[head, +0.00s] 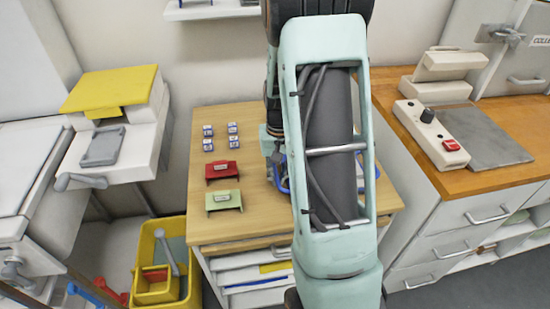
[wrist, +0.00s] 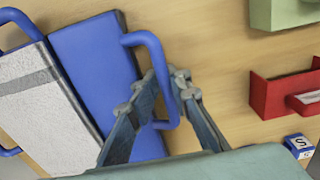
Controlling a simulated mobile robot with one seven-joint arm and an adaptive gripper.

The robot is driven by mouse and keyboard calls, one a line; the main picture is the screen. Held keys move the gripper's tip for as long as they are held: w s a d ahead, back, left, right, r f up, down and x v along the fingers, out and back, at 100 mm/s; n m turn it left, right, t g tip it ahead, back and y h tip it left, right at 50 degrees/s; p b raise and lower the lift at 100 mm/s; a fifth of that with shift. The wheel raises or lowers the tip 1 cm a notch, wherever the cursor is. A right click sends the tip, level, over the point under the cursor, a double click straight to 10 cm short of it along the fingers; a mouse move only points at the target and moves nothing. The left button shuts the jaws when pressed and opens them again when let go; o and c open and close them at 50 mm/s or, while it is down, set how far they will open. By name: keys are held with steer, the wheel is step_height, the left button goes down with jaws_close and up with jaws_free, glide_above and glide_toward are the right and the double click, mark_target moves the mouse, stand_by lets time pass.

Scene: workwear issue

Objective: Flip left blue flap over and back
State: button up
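In the wrist view the blue flap (wrist: 90,62) is a flat blue panel with a raised blue loop handle (wrist: 152,40) on its right edge. It lies beside a speckled light-grey panel (wrist: 38,112) and looks flat, not raised. My gripper (wrist: 164,75) has its fingers drawn in on both sides of the handle, with the bar between the tips. It looks shut on the handle. In the head view my arm hides the gripper and most of the flap piece; only a bit of blue (head: 282,180) shows on the wooden table.
A red tray (head: 222,170) and a green tray (head: 224,201) stand on the wooden table (head: 250,222), with several small blue-and-white blocks (head: 208,131) behind them. Another blue handle (wrist: 18,24) shows beyond the grey panel. A yellow bin (head: 148,252) and an orange-topped counter (head: 505,178) flank the table.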

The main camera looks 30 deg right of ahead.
steer(key=shift+s+d, duration=0.2)
steer(key=shift+d, duration=0.05)
step_height(320, 180, up, 8)
steer(key=p, duration=0.5)
steer(key=shift+a+p, duration=0.15)
steer(key=shift+p, duration=0.25)
steer(key=shift+w, duration=0.1)
